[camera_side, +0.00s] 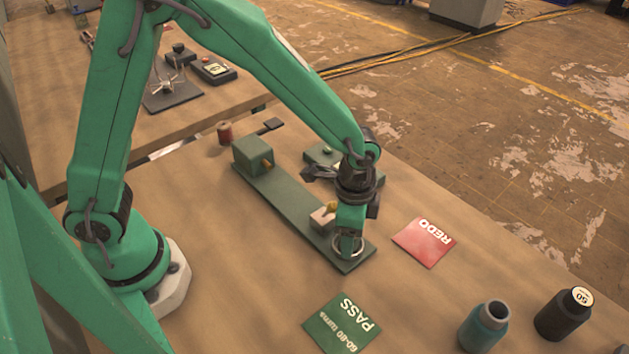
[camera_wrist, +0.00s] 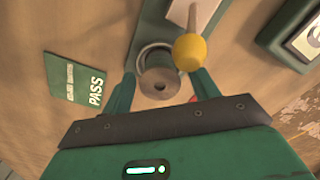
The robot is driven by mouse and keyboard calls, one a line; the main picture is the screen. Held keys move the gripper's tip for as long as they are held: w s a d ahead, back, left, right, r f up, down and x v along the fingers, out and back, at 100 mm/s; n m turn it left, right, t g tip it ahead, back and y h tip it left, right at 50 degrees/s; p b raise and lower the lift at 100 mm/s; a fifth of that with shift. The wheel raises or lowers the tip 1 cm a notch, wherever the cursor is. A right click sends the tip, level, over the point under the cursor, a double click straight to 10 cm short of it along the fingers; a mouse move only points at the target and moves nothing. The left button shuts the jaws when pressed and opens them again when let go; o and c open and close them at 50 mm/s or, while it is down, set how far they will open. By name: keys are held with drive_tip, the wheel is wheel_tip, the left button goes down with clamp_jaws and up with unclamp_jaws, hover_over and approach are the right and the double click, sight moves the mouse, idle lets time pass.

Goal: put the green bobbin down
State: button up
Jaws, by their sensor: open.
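My gripper (camera_side: 350,232) points down over the near end of a green base plate (camera_side: 290,205). In the wrist view my gripper (camera_wrist: 160,84) is open, with one green finger on each side of a grey-brown round spool (camera_wrist: 158,78) seen end-on with a hole in its middle. Gaps show beside the spool. A pale ring (camera_side: 348,246) shows beneath my gripper. The green PASS card (camera_side: 343,321) and red REDO card (camera_side: 424,241) lie flat on the bench.
A yellow knob (camera_wrist: 190,53) stands close beside the spool, on the plate's fixture. A green block (camera_side: 253,154) is at the plate's far end.

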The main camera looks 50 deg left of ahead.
wheel_tip(320, 180, up, 11)
drive_tip(key=shift+r, duration=0.15)
idle(0.4)
idle(0.5)
drive_tip(key=s+a+r+n+t, duration=0.2)
drive_tip(key=s+a+r+n, duration=0.3)
drive_tip(key=a, duration=0.4)
drive_tip(key=s+a+r+n+t, duration=0.3)
drive_tip(key=s+a, duration=0.4)
drive_tip(key=a, duration=0.3)
drive_tip(key=shift+s+r+n+t, duration=0.3)
drive_tip(key=shift+r+n, duration=0.55)
drive_tip(key=shift+n, duration=0.45)
